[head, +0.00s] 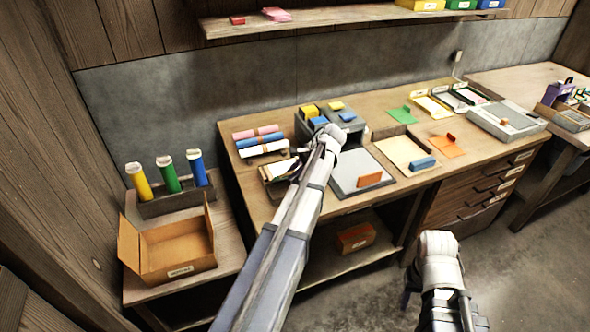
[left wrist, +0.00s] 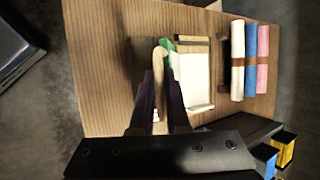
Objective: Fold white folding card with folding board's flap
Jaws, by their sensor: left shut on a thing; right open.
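The white folding card (left wrist: 193,78) lies flat beside my left gripper in the left wrist view, with a thin wooden edge of the folding board (left wrist: 192,39) at its far end. In the head view the card (head: 279,169) shows at the left of the table, partly hidden by my left arm. My left gripper (left wrist: 161,92) is shut on a tan upright strip with a green end, which looks like the board's flap (left wrist: 161,62) seen edge-on; it also shows in the head view (head: 301,166). My right gripper (head: 414,284) hangs empty in front of the table, its fingers mostly hidden.
Pink, blue and white rolls (head: 257,133) lie just behind the card. A grey divided box (head: 330,124) with yellow and blue blocks stands behind my left gripper. A grey board (head: 362,172) lies to its right. An open cardboard box (head: 168,247) stands on the left side table.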

